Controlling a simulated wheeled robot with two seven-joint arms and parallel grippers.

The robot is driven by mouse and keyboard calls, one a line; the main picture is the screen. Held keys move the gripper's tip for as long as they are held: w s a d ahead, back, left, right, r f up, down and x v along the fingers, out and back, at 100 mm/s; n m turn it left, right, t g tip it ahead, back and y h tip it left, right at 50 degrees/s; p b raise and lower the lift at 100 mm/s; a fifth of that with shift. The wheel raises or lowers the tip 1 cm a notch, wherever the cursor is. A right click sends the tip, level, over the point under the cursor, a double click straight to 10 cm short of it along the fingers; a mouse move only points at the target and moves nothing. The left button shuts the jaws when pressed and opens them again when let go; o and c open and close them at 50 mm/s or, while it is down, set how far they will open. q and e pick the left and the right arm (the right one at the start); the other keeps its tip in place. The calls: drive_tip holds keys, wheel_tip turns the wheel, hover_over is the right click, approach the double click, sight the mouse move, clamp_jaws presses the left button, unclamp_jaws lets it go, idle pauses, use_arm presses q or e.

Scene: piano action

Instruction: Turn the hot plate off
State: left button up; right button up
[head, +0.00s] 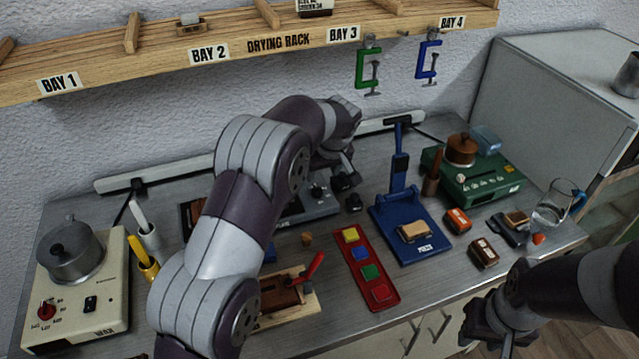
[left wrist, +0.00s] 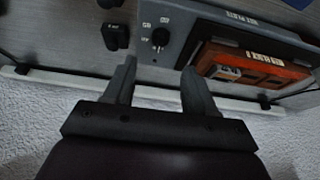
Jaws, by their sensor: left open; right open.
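The grey hot plate (head: 312,208) stands at the back middle of the bench, partly hidden behind my left arm. In the left wrist view its body (left wrist: 185,28) bears a "HOT PLATE" label, a round black knob (left wrist: 160,37) with printed marks, and a reddish-brown block (left wrist: 255,67) on top. My right gripper (head: 492,330) is open and empty near the front right edge.
A cream wax heater with a pot (head: 75,290) stands at left. A green heater (head: 480,182) with a copper pot stands back right. A blue press (head: 412,225), a red tray of coloured blocks (head: 366,268) and a small black object (left wrist: 115,36) are near. The drying rack (head: 170,60) hangs above.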

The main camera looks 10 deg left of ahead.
use_arm(q)
drive_tip(key=shift+v, duration=1.65)
drive_tip(key=s+a+f+m+g+h, duration=0.1)
drive_tip(key=s+f+m, duration=0.1)
drive_tip(key=s, duration=1.3)
drive_tip(key=s+a+f+m+g+h, duration=0.1)
drive_tip(key=s+m, duration=0.4)
drive_tip(key=s, duration=1)
wheel_tip(320, 180, down, 3)
drive_tip(key=shift+a+r+h, duration=0.25)
drive_tip(key=shift+a+h, duration=0.05)
drive_tip(key=shift+a, duration=0.2)
drive_tip(key=shift+s, duration=0.15)
